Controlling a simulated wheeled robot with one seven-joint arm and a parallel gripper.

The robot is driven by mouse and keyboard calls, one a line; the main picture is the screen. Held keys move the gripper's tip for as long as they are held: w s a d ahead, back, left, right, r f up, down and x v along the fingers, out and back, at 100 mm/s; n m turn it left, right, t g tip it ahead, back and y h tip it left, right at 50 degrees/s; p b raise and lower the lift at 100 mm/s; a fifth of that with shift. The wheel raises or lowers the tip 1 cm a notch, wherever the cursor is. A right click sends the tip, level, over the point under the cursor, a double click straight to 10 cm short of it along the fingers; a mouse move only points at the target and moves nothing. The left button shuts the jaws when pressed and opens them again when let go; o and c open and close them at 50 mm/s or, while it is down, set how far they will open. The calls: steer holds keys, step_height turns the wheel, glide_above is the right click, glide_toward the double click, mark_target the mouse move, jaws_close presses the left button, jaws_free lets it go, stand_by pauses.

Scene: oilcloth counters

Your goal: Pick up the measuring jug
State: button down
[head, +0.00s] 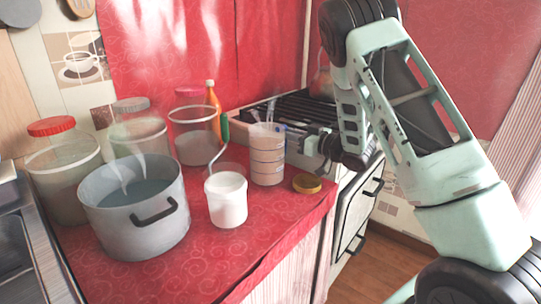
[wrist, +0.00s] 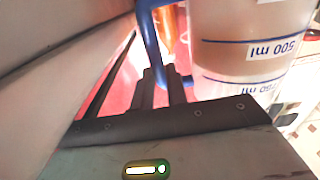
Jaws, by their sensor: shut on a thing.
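The measuring jug (head: 267,158) is a clear, upright container with blue level lines and a pale brownish content. It is at the right part of the red counter, by the stove; I cannot tell if its base touches the cloth. In the wrist view the jug (wrist: 245,30) fills the upper right, with "500 ml" readable and its blue handle (wrist: 149,35) to the left. My gripper (wrist: 162,80) is shut on the handle, beside the jug's wall. In the head view my gripper (head: 297,146) is on the jug's right side, partly hidden by my arm.
A large grey pot (head: 135,215) with liquid, a white tub (head: 227,200) and a yellowish lid (head: 307,184) stand near the jug. Large clear jars (head: 62,170) and an orange bottle (head: 213,100) are behind. The stove (head: 285,106) adjoins the counter.

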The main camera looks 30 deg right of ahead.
steer(key=shift+r, duration=0.15)
stand_by(0.3)
step_height(320, 180, up, 10)
steer(key=p, duration=0.1)
stand_by(0.3)
stand_by(0.4)
